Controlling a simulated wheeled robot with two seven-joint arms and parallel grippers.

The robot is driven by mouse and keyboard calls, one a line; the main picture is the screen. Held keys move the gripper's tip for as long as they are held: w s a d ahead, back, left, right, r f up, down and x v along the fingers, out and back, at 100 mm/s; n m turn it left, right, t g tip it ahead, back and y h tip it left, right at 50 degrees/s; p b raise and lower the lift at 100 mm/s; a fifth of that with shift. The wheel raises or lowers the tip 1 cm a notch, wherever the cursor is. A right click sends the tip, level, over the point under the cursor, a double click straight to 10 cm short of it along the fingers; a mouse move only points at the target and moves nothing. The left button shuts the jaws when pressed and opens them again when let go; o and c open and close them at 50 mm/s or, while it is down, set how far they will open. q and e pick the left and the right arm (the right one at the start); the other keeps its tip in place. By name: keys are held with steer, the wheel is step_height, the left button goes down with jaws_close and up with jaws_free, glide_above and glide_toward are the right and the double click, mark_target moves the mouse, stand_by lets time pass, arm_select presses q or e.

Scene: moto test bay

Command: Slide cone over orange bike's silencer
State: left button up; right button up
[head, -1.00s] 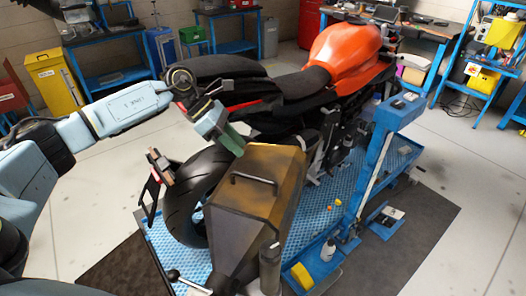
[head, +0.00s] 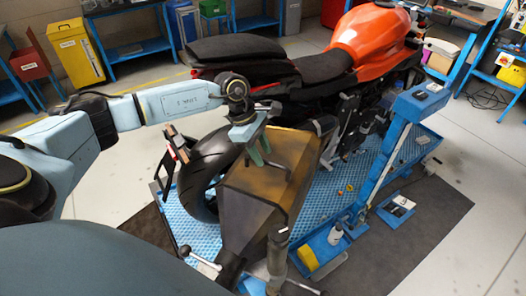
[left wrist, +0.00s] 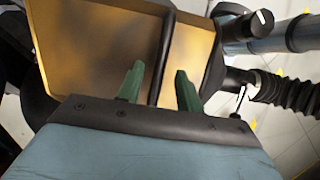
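The bronze, box-like cone (head: 255,190) with dark sides stands behind the orange bike (head: 360,35), beside its rear wheel (head: 203,165). It also shows in the left wrist view (left wrist: 90,45). My left gripper (head: 262,155) is over the cone's top, at its black handle. In the left wrist view its green fingers (left wrist: 159,82) stand apart, one on each side of the black handle bar (left wrist: 161,60), with small gaps showing. I cannot make out the bike's silencer. My right gripper is not in view.
The bike stands on a blue lift platform (head: 375,165). A blue post (head: 395,140) rises at its right side. A bottle (head: 335,233) stands in a blue tray near the front. Dark stands and levers (head: 276,250) are close below the cone. Benches line the back.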

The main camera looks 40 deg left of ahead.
arm_select(q)
steer(key=shift+d+f, duration=0.25)
steer(key=shift+f, duration=0.45)
jaws_close()
